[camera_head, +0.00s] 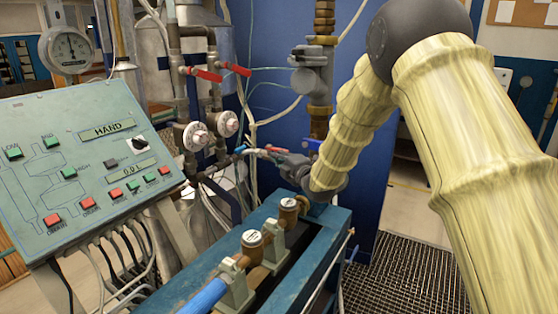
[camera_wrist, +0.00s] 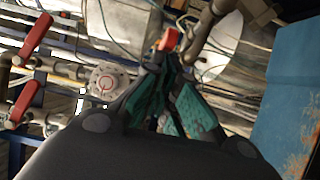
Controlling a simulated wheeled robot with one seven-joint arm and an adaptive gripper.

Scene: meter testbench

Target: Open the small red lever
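The small red lever (camera_head: 275,149) is on the low piping behind the teal bench frame, left of my gripper. In the wrist view its red end (camera_wrist: 168,40) shows just beyond and between my fingertips. My gripper (camera_head: 280,156) is at the lever, its fingers pointing left toward the pipes. In the wrist view the gripper (camera_wrist: 167,62) has teal finger pads that come close together at the tips beside the red end. Whether the tips touch or clamp the lever cannot be made out. The lever's pivot is hidden.
Two larger red levers (camera_head: 205,74) (camera_head: 236,68) sit on the upright pipes, above two white round fittings (camera_head: 196,136) (camera_head: 228,123). A control panel (camera_head: 85,165) stands at left. The teal bench (camera_head: 325,255) with meters is in front. A blue panel (camera_wrist: 288,95) is at right in the wrist view.

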